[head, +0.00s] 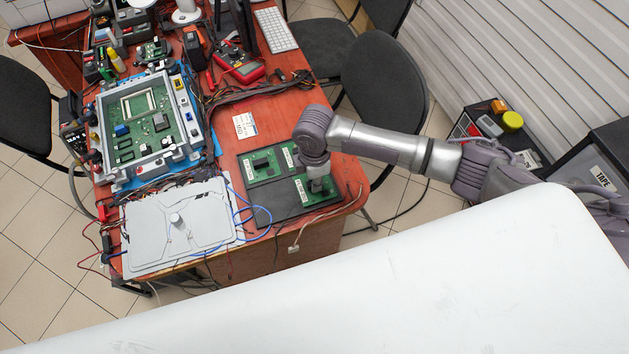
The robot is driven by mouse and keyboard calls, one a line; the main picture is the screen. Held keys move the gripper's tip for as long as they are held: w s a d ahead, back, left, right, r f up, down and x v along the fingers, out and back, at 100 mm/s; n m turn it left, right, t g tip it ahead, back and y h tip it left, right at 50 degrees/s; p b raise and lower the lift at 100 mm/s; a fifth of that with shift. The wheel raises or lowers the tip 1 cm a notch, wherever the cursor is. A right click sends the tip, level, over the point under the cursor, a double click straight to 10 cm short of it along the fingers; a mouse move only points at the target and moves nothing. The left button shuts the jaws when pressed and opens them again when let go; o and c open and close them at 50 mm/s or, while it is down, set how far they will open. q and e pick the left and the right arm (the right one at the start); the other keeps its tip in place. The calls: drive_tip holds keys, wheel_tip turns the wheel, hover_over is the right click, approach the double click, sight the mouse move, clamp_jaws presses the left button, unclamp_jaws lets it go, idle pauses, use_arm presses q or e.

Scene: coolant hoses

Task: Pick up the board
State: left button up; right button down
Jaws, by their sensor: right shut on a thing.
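My right gripper (318,187) points down at the right part of a dark mat (277,203) on the red table. It is shut on a green board (328,192) lying at the mat's right side. The wrist and fingers hide part of this board, and I cannot tell whether it is lifted off the mat. Another green board (259,172) with a dark block lies at the mat's back left. A larger green board (140,128) sits inside an open grey metal housing at the left. My left gripper is not in view.
A grey metal lid (150,225) with loose blue wires lies left of the mat. A dark cable bundle (250,92) runs behind it. A red multimeter (239,66) and a white keyboard (276,29) stand farther back. Black chairs (383,92) stand beside the table.

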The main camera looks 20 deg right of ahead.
drive_tip(key=r, duration=0.2)
drive_tip(key=s+r, duration=0.1)
drive_tip(key=r, duration=0.1)
drive_tip(key=shift+s, duration=0.15)
drive_tip(key=s+r, duration=0.6)
drive_tip(key=s, duration=0.4)
drive_tip(key=shift+s+d+r+b, duration=0.15)
drive_tip(key=shift+s+d+b, duration=0.05)
drive_tip(key=shift+d+b, duration=0.2)
drive_tip(key=shift+p, duration=0.55)
